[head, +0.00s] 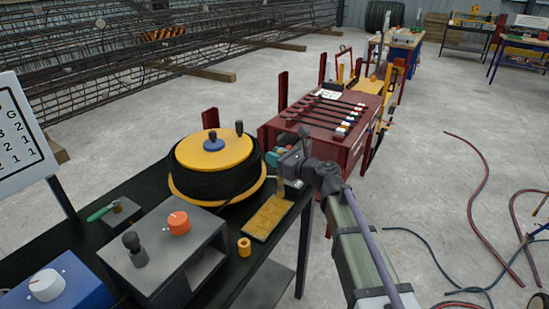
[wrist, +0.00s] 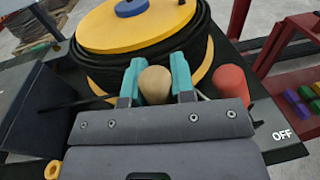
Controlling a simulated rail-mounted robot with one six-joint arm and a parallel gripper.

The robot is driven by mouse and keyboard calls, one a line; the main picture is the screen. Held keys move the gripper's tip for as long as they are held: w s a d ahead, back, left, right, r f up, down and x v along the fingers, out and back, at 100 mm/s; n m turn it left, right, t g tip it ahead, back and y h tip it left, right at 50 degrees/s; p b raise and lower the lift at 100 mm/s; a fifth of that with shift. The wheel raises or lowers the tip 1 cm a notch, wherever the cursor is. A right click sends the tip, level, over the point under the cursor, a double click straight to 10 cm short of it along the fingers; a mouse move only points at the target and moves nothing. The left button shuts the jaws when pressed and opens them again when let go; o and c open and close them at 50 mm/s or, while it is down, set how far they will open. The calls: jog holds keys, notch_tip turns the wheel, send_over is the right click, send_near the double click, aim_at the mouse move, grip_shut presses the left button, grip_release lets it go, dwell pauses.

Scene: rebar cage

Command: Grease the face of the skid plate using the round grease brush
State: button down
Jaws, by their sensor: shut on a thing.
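My gripper (head: 278,160) is shut on the tan rounded handle end of the round grease brush (wrist: 155,86), which sits between its two teal fingers in the wrist view. The skid plate is a flat tan-yellow rectangle with a dark border, lying near the right edge of the black table. I cannot tell whether the bristles touch its face. In the wrist view the gripper body hides the bristles and the plate.
A cable reel with a yellow top (head: 214,148) stands close to the gripper's left. A grey control box (head: 165,255), a yellow ring (head: 244,246) and a green-handled tool (head: 102,212) are on the table. A red rounded knob (wrist: 229,80) is close to the right finger. A red rack (head: 320,130) stands behind.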

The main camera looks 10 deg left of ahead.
notch_tip(320, 180, up, 8)
jog(key=p, duration=0.6)
jog(key=shift+s+f, duration=0.2)
jog(key=shift+s, duration=0.05)
dwell(0.4)
